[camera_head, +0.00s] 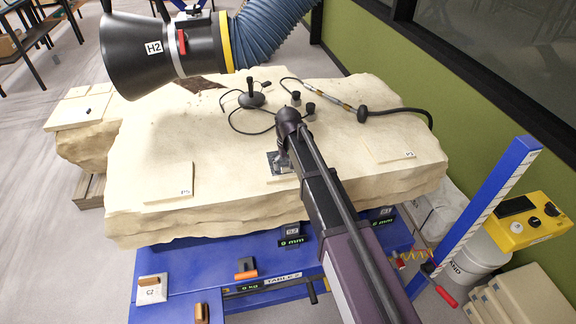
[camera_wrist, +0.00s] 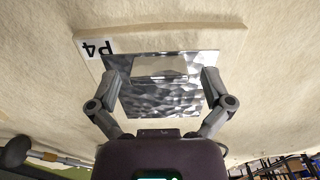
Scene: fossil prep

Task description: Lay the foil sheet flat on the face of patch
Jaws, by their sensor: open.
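The foil sheet (camera_wrist: 165,103) is a shiny, crinkled silver square in the wrist view. A smoother, paler band shows across its upper part. It lies on or just over the cream patch marked P4 (camera_wrist: 230,42), covering much of its face; I cannot tell whether it touches everywhere. My gripper (camera_wrist: 160,78) is open, with one finger at each side of the foil. In the head view the foil (camera_head: 273,163) shows small and grey beside my gripper (camera_head: 283,152), with a strip of the patch (camera_head: 282,179) in front. My arm hides part of both.
The large pale rock block (camera_head: 225,145) carries other labelled patches at left (camera_head: 168,184) and right (camera_head: 388,148). A black extraction hood (camera_head: 150,50) with a blue hose hangs over its back left. Cables and a small stand (camera_head: 251,96) lie behind my gripper.

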